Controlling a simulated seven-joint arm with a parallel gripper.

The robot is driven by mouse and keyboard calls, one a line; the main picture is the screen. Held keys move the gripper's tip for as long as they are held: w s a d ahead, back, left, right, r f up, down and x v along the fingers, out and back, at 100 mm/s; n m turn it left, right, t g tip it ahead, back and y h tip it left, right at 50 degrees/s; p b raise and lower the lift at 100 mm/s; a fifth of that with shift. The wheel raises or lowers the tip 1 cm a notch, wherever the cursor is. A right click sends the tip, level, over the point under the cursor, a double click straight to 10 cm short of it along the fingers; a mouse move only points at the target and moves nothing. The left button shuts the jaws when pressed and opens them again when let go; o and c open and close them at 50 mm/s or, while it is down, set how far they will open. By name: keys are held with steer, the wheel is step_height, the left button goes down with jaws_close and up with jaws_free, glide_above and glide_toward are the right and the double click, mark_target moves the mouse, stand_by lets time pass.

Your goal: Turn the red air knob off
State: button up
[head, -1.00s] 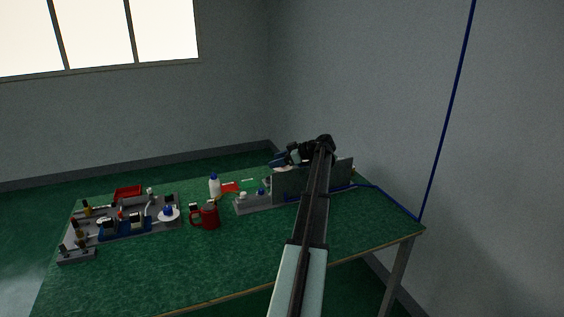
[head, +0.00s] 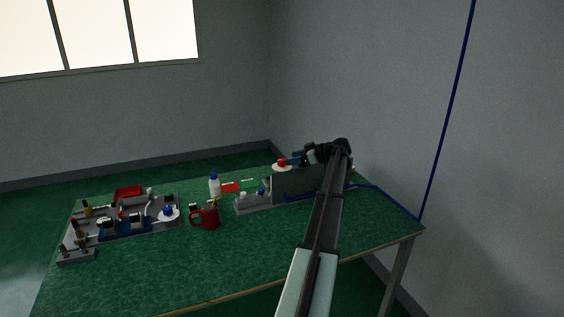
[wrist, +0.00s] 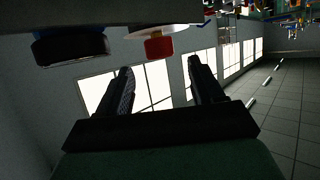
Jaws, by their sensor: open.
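The red air knob (head: 282,161) sits on a white round plate at the back of the bench, left of my gripper (head: 294,160) in the head view. In the wrist view the red knob (wrist: 158,47) shows at the top, with a white base behind it. My gripper (wrist: 164,78) is open and empty there. Its two dark fingers point toward the knob's side of the picture, and the knob appears beyond the tips, between their lines. I see no contact. In the head view the fingers are small and partly merged with the dark wrist.
A black round part with a blue rim (wrist: 70,46) is left of the knob in the wrist view. A grey upright panel (head: 297,185) stands under my arm. A red mug (head: 207,216), a white bottle (head: 214,186) and a fixture board (head: 160,226) are further left. The front bench is clear.

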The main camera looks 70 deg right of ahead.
mark_target(283, 160)
steer(key=x, duration=0.6)
steer(key=shift+w+f, duration=0.1)
steer(key=shift+w, duration=0.1)
steer(key=shift+c, duration=0.5)
steer(key=c, duration=0.9)
